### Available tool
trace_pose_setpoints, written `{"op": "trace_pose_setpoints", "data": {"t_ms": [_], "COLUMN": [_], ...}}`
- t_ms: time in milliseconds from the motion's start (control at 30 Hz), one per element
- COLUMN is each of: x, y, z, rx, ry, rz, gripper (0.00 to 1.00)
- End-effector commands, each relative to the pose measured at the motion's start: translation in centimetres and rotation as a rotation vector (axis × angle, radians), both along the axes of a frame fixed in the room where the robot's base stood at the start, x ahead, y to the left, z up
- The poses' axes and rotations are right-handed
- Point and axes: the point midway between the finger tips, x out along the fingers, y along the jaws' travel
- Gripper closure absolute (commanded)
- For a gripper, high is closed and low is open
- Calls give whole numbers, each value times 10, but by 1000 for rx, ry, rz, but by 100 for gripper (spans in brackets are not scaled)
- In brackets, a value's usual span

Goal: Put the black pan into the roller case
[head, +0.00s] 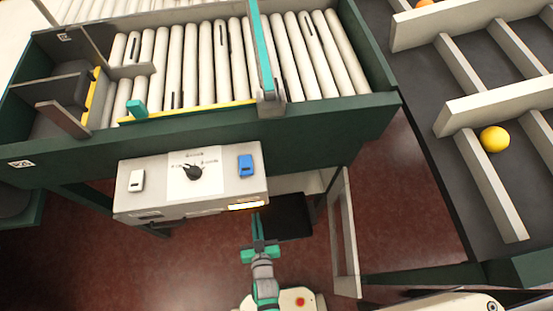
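The roller case (245,112) is a long dark green frame with white rollers across the upper left of the head view. A flat black, pan-like object (288,218) lies low beneath the case, right of the control box. Its left edge is close to my gripper, and I cannot tell whether they touch. My gripper (259,226), teal, is at the lower middle, pointing up the picture. The finger gap is too small to judge. I see no pan on the rollers.
A control box (190,183) with a black knob and a blue switch juts from the case front. A pale upright panel (344,235) stands right of the black object. A dark sloped rack (485,185) with pale dividers holds a yellow-orange fruit (495,139). Reddish floor is open below.

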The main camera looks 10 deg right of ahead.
Motion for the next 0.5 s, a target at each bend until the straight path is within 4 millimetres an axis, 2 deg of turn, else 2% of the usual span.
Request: {"op": "trace_pose_setpoints", "data": {"t_ms": [33, 200, 367, 500], "x": [24, 78, 104, 120], "y": [-6, -21, -31, -35], "z": [15, 52, 72, 74], "rx": [-2, -7, -9, -9], "ry": [-12, -9, -2, 1], "rz": [2, 4, -7, -14], "gripper": [100, 100, 100, 100]}}
